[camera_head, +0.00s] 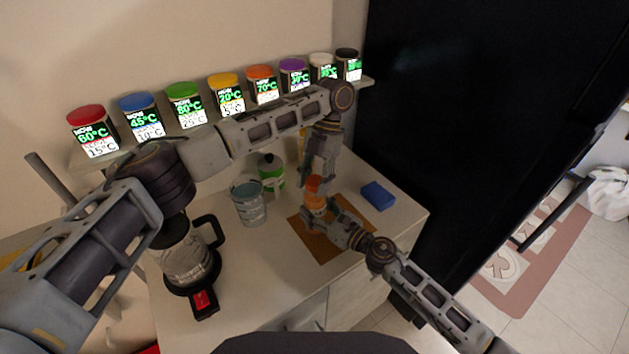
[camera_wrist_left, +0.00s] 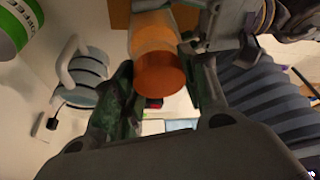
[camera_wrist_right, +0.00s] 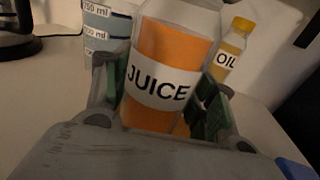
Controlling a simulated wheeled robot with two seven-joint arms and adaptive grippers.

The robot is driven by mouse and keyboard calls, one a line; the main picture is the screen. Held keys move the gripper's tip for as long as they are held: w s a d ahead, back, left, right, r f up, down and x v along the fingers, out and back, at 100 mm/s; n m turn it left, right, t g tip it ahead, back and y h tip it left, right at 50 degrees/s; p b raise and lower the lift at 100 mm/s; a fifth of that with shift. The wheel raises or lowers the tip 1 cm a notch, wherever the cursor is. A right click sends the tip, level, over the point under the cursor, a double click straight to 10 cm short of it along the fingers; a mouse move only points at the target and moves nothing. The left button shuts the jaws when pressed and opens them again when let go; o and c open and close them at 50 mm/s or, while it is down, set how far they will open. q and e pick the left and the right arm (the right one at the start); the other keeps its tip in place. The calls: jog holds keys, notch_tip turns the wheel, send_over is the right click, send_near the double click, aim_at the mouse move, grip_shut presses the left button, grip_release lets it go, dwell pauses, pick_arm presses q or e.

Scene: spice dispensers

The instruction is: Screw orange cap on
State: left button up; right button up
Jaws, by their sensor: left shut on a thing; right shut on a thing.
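An upright juice bottle (camera_wrist_right: 165,75) with orange contents and a white JUICE label stands over the brown mat (camera_head: 342,249). In the head view, my right gripper (camera_head: 322,215) is shut around the bottle's body from the front right. The orange cap (camera_wrist_left: 160,75) is at the bottle's top and also shows in the head view (camera_head: 313,184). My left gripper (camera_head: 316,178) reaches down from above and is shut on the cap. The cap lines up with the bottle. I cannot tell whether it is fully seated, as the fingers partly hide the joint.
A measuring cup (camera_head: 249,206) and a green-and-white bottle (camera_head: 271,173) stand left of the mat. A coffee pot (camera_head: 187,262) is further left. A blue block (camera_head: 378,195) lies right of the mat. An oil bottle (camera_wrist_right: 233,50) stands behind. Several spice jars line the shelf.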

pick_arm(q)
jog(key=shift+m+t+y, duration=0.3)
jog(key=shift+m, duration=0.8)
jog(key=o, duration=1.1)
jog(key=shift+v, duration=3.75)
